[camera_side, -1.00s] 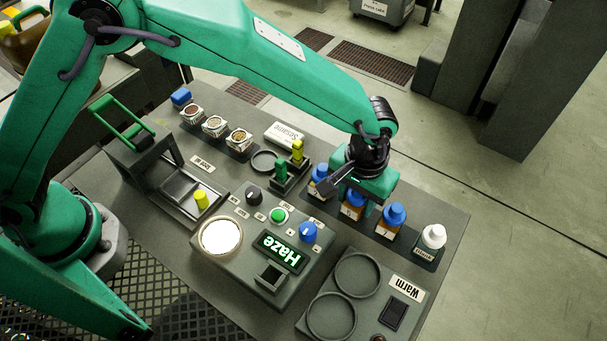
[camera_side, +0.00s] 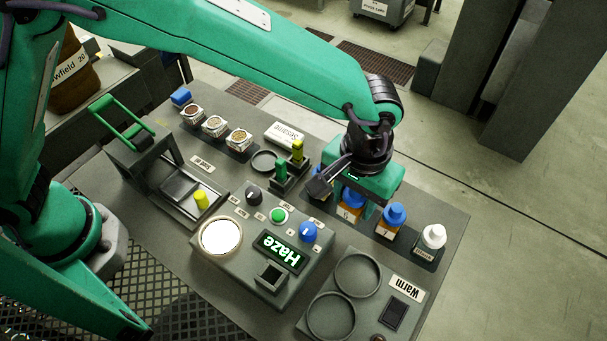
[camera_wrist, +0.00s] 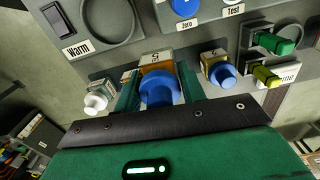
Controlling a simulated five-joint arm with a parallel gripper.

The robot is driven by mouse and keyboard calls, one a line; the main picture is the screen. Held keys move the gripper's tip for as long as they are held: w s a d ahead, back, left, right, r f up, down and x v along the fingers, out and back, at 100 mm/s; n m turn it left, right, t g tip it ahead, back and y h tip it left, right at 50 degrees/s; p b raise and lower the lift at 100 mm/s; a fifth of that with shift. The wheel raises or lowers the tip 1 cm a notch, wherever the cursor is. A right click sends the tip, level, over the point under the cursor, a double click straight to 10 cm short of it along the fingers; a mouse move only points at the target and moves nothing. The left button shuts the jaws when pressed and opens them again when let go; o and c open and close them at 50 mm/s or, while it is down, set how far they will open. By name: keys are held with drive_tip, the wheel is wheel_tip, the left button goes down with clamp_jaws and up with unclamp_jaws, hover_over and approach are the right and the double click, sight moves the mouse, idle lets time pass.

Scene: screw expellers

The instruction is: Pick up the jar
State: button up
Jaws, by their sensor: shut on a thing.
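The jar (camera_side: 350,213) is an amber container with a blue cap and a pale label, in the row on the bench's right side. My gripper (camera_side: 355,203) is over it with the fingers pointing down, and hides part of it. In the wrist view my gripper (camera_wrist: 157,72) has its two green fingers on either side of the jar (camera_wrist: 161,87), shut on it. The jar looks upright. I cannot tell whether its base touches the bench.
A blue-capped jar (camera_side: 392,216) and a white-capped one (camera_side: 433,237) stand to the right in the row. Another blue-capped jar (camera_wrist: 222,74) is close by in the wrist view. A console (camera_side: 225,262) and round Warm recesses (camera_side: 331,316) are in front.

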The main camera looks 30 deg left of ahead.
drive_tip(key=s+d+r, duration=0.1)
drive_tip(key=s+r, duration=0.3)
drive_tip(key=s, duration=0.3)
drive_tip(key=shift+d+r, duration=0.15)
drive_tip(key=shift+d, duration=0.2)
drive_tip(key=s+a+n, duration=0.3)
drive_tip(key=s+a, duration=0.1)
drive_tip(key=a, duration=0.5)
drive_tip(key=s+a+n, duration=0.3)
drive_tip(key=s+a, duration=0.1)
drive_tip(key=a, duration=0.6)
drive_tip(key=shift+f, duration=0.25)
drive_tip(key=shift+s+f, duration=0.1)
drive_tip(key=shift+f, duration=2.3)
drive_tip(key=shift+f, duration=1.05)
idle(1.4)
